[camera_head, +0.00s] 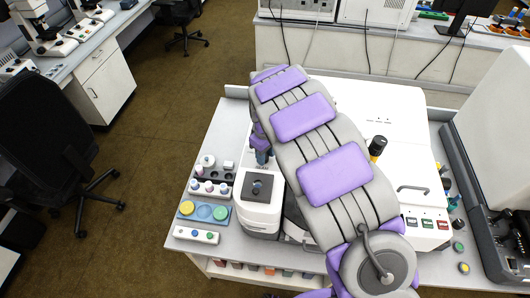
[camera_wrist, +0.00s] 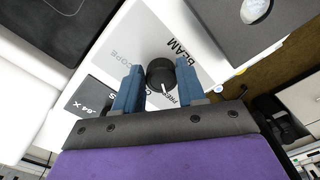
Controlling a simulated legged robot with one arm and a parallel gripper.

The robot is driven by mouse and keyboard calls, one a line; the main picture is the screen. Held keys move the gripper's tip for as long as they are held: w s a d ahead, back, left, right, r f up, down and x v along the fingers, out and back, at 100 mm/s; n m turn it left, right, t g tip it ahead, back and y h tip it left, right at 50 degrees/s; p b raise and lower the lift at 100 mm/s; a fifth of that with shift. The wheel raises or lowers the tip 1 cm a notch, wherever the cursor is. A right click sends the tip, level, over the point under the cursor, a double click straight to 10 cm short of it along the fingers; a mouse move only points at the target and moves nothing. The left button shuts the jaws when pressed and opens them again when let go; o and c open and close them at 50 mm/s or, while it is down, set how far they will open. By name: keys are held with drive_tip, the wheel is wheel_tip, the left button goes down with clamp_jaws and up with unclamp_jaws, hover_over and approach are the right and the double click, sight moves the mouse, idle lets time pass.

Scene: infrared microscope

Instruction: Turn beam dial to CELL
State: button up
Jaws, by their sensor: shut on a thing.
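The beam dial (camera_wrist: 159,72) is a round black knob with a white pointer mark in the wrist view, on a white and grey panel lettered "BEAM". Its pointer faces down and slightly right in that view, towards lettering that starts "PRES". I cannot make out a CELL mark. My gripper (camera_wrist: 160,80) has its two blue fingers on either side of the dial and is shut on it. In the head view my gripper (camera_head: 262,157) reaches down behind the white microscope unit (camera_head: 262,205), and the dial is hidden there.
A tray with blue and yellow discs (camera_head: 204,212), small bottles (camera_head: 208,187) and a strip with coloured buttons (camera_head: 196,235) sit at the bench's left. A large white instrument (camera_head: 500,130) fills the right side.

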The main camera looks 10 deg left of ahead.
drive_tip(key=shift+w+a, duration=0.25)
drive_tip(key=shift+a, duration=0.1)
drive_tip(key=shift+c, duration=0.2)
drive_tip(key=shift+m, duration=0.3)
drive_tip(key=m+p, duration=0.1)
drive_tip(key=m, duration=0.4)
drive_tip(key=shift+a+r, duration=0.1)
drive_tip(key=m+p, duration=0.1)
drive_tip(key=m, duration=0.5)
idle(0.5)
